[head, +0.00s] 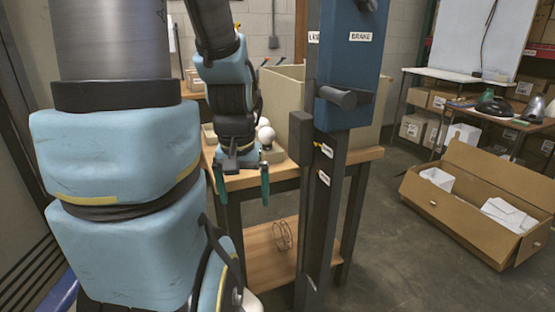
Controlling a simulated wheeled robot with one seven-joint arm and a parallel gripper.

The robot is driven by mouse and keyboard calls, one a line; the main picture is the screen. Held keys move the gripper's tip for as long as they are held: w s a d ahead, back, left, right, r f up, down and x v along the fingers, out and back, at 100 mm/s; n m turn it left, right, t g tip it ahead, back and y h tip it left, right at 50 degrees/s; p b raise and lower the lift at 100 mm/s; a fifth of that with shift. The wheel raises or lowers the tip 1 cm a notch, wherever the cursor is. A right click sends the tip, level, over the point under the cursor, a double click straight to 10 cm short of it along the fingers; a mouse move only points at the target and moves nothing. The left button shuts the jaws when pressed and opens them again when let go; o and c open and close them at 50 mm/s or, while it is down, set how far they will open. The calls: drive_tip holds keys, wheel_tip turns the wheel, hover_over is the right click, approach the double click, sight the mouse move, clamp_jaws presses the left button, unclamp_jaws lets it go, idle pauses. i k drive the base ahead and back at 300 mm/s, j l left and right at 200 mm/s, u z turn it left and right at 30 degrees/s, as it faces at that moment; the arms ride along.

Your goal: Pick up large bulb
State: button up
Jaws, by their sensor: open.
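Two white round bulbs sit close together in a low beige tray (277,154) on the wooden table (345,158). The nearer bulb (266,136) looks bigger; the other bulb (263,122) is just behind it. Their lower parts are hidden, and I cannot tell their true sizes apart for sure. My gripper (242,186) hangs pointing down at the near edge of the table, with its two teal fingers spread apart and nothing between them. It appears in front of the tray and bulbs, apart from them. My wrist hides part of the tray.
A tall beige bin (285,90) stands on the table behind the tray. A dark post with a blue box (348,65) rises just right of my gripper. A wire frame (283,236) lies on the lower shelf. An open cardboard box (470,205) sits on the floor at right.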

sight(266, 135)
drive_tip(key=i+j+u, duration=0.2)
drive_tip(key=i+j, duration=0.15)
drive_tip(key=i+j+u, duration=0.15)
drive_tip(key=i+j, duration=0.15)
drive_tip(key=i, duration=0.2)
